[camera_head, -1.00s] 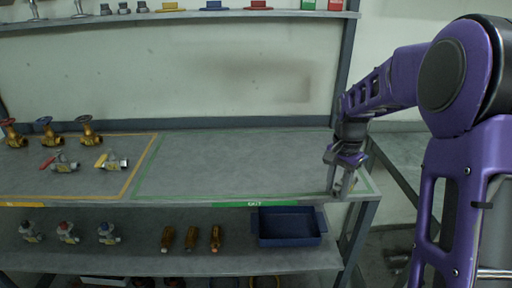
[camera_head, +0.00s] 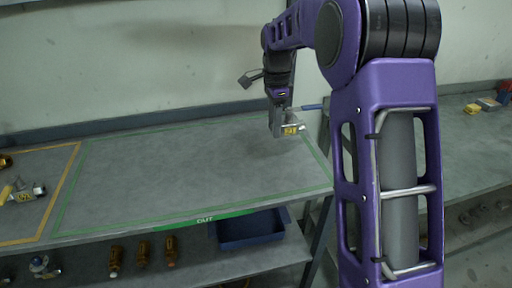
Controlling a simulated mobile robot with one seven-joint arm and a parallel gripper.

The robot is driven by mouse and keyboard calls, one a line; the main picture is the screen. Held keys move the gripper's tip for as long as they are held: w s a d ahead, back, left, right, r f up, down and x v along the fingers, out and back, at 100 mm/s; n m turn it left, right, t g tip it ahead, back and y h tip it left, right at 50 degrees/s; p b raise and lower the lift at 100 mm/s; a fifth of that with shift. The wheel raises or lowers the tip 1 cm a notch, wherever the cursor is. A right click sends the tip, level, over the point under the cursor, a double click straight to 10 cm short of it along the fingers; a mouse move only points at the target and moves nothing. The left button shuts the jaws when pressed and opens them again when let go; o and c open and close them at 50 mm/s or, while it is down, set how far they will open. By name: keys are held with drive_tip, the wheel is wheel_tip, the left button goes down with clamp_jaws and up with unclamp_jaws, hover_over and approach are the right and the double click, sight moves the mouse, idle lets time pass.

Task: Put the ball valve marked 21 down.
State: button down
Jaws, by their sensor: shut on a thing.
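My gripper (camera_head: 281,126) is at the right part of the bench top, inside the green-outlined area marked OUT. It is shut on a small metal valve with a yellow tag (camera_head: 291,130). A blue lever (camera_head: 312,107) sticks out to the right, seemingly from this valve. The number on the tag is too small to read. The held valve looks close above the bench top; I cannot tell whether it touches. The gripper fingers hide part of it.
The green-outlined bench area (camera_head: 170,170) is otherwise bare. A yellow-outlined area at left holds another tagged valve (camera_head: 24,193). Below are a blue tray (camera_head: 250,230) and several brass parts (camera_head: 143,250). Another bench (camera_head: 465,170) stands at right.

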sight(273, 157)
wheel_tip(273, 157, down, 8)
drive_tip(key=shift+r+b, duration=0.15)
drive_tip(key=shift+b, duration=0.2)
drive_tip(key=shift+c, duration=2.3)
unclamp_jaws()
wheel_tip(273, 157, up, 12)
drive_tip(key=shift+p, duration=0.75)
drive_tip(key=shift+w+r, duration=0.1)
